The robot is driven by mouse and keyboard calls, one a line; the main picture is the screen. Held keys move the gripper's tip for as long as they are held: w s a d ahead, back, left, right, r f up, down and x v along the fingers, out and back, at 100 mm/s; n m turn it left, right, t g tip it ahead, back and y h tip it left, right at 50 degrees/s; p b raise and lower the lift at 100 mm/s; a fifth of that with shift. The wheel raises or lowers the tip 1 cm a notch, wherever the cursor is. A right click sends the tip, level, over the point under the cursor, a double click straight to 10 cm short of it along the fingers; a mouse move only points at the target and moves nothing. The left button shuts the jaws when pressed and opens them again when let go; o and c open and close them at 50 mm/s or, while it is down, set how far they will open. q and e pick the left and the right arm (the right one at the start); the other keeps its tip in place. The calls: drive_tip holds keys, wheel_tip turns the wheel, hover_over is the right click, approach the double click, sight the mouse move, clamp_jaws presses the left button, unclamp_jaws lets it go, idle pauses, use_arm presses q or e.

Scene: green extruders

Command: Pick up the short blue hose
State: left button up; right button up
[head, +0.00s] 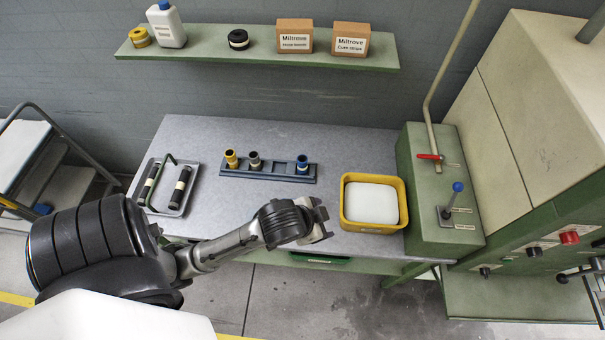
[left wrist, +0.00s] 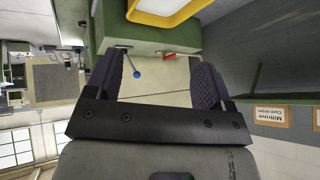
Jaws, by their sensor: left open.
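A short blue hose (head: 302,163) stands upright at the right end of a dark rack (head: 268,173) on the grey table. A yellow hose (head: 231,159) and a black-topped hose (head: 254,161) stand at its left end. My left gripper (head: 319,219) is open and empty near the table's front edge, in front of the rack and left of the yellow bin. Its spread fingers (left wrist: 153,80) show in the left wrist view with nothing between them. The blue hose is not visible in that view. My right gripper is not in view.
A yellow bin (head: 348,219) holding a white block stands at the table's right. A metal tray (head: 191,192) with dark rollers lies at the left. A green shelf (head: 215,45) overhangs behind; a blue-knobbed lever (head: 457,187) stands at the right.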

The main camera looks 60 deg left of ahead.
use_arm(q)
drive_tip(key=w+a+m+t+y+b, duration=0.25)
drive_tip(key=w+a+b, duration=0.55)
drive_tip(key=w+b, duration=0.45)
drive_tip(key=w+a+f+n+g+y+b, duration=0.1)
drive_tip(key=w+a+f+y+b, duration=0.1)
drive_tip(key=w+a+b, duration=0.65)
drive_tip(key=n+g+h+p, duration=0.4)
drive_tip(key=n+g, duration=0.5)
drive_tip(key=n, duration=0.6)
hover_over(302, 163)
drive_tip(key=w+a+b, duration=0.1)
drive_tip(key=a+b, duration=0.1)
wheel_tip(302, 163, down, 11)
drive_tip(key=h, duration=0.1)
drive_tip(key=shift+d+f+b, duration=0.2)
drive_tip(key=shift+f+b, duration=0.8)
drive_tip(key=shift+f, duration=5.7)
